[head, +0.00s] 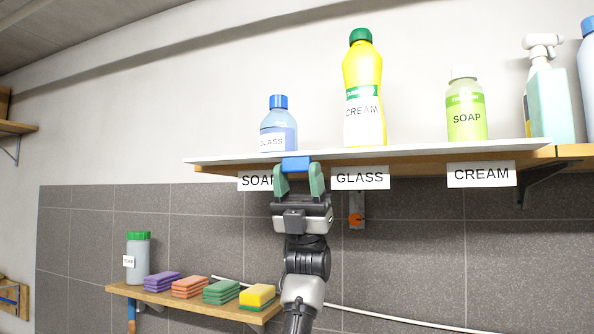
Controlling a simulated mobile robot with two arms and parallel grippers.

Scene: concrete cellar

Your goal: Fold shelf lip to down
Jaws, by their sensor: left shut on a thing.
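The shelf lip (400,153) looks like a long thin white strip along the front of the upper wooden shelf. It juts out roughly level, just under the bottles and above the labels. A small blue tab (297,163) sits at its front edge, left of the middle. My left gripper (298,174) reaches up from below, its two green fingers on either side of the blue tab and shut on it. The gripper covers part of the SOAP label. My right gripper is out of view.
On the upper shelf stand a blue GLASS bottle (279,124), a yellow CREAM bottle (362,85), a green SOAP bottle (466,110) and a spray bottle (550,98). A lower shelf (190,303) with sponges (221,292) and a grey bottle (138,259) is at lower left.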

